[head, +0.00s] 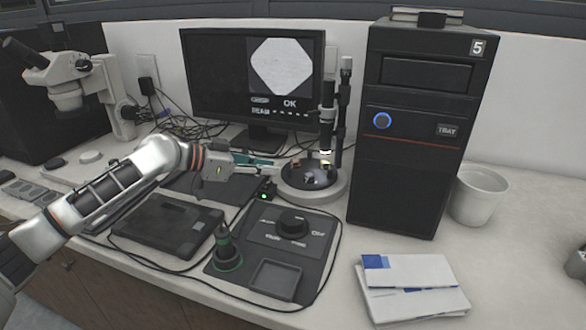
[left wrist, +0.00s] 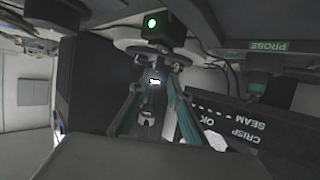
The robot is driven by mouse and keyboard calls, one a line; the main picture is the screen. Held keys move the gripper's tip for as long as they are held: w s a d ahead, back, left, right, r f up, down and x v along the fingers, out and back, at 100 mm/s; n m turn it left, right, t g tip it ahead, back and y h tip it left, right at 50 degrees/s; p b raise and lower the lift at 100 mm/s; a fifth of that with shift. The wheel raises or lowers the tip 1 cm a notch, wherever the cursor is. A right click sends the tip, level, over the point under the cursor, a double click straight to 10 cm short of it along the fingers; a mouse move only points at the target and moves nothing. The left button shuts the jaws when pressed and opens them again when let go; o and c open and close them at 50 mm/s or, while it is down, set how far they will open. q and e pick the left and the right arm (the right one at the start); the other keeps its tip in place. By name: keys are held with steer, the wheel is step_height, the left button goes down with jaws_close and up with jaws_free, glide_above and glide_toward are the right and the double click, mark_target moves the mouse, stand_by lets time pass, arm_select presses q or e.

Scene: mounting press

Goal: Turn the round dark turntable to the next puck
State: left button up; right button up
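The round dark turntable (head: 318,184) sits on a pale round base (head: 330,196) below the upright inspection camera (head: 328,115). Several small pucks (head: 309,180) stand around its top. My left gripper (head: 276,168) is just left of the turntable, its fingertips at or near the left rim; I cannot tell whether they touch it. In the left wrist view its two teal-edged fingers (left wrist: 155,84) are apart, with the turntable (left wrist: 135,48) beyond the tips. I see no puck clearly held between them. My right gripper is not in view.
A small box with a green light (head: 265,193) stands close below the left gripper. A monitor (head: 215,75) reading OK is behind, and a tall black press cabinet (head: 410,150) is on the right. A control panel (head: 270,235) with a knob lies in front. Cables cross the bench.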

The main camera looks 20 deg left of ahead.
mark_target(288, 168)
arm_select(q)
steer(key=x, duration=0.6)
steer(key=shift+w+d+f+b, duration=0.1)
steer(key=shift+w+d+b, duration=0.05)
steer(key=shift+d+b, duration=0.2)
jaws_close()
